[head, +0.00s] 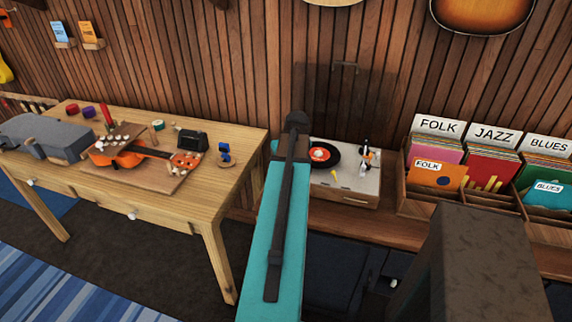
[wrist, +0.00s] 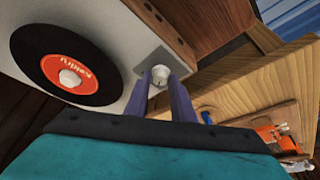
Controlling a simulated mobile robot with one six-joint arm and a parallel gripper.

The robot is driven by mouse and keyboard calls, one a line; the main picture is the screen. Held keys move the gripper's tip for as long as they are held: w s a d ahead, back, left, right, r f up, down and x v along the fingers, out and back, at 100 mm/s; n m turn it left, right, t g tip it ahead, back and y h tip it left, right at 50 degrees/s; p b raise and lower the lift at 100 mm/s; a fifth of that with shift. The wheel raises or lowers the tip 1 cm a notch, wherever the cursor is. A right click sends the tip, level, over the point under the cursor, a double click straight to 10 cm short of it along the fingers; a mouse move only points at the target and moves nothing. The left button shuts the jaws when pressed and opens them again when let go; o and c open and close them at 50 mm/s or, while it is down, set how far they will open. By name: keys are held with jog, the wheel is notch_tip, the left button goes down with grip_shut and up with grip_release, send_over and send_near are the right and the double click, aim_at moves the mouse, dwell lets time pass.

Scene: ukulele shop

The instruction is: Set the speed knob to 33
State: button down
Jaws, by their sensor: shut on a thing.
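The turntable (head: 348,190) sits on the low wooden shelf, with a black record (head: 323,155) with a red label on it. In the wrist view the record (wrist: 68,66) is at the left. The speed knob (wrist: 160,73) is a small pale knob on a grey square plate (wrist: 145,66) at a corner of the deck. My gripper (wrist: 161,84) is shut on the knob, one purple finger on each side. No numbers or pointer can be read, so its setting cannot be told. In the head view my teal arm hides the knob and gripper.
Crates of records (head: 468,172) stand right of the turntable. A wooden workbench (head: 230,180) with an orange ukulele (head: 122,151) is at the left. The tonearm (head: 367,155) stands at the deck's right side. A slatted wood wall is close behind.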

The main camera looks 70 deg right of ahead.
jog(key=shift+f+n, duration=0.1)
jog(key=shift+n, duration=0.5)
jog(key=shift+a+y, duration=0.1)
jog(key=shift+y, duration=0.2)
jog(key=shift+s, duration=0.1)
jog(key=c, duration=1.5)
grip_release()
jog(key=shift+c, duration=0.2)
jog(key=shift+r, duration=0.25)
jog(key=b+v, duration=0.3)
jog(key=v, duration=1)
jog(key=shift+s, duration=0.35)
jog(key=shift+a+r, duration=0.1)
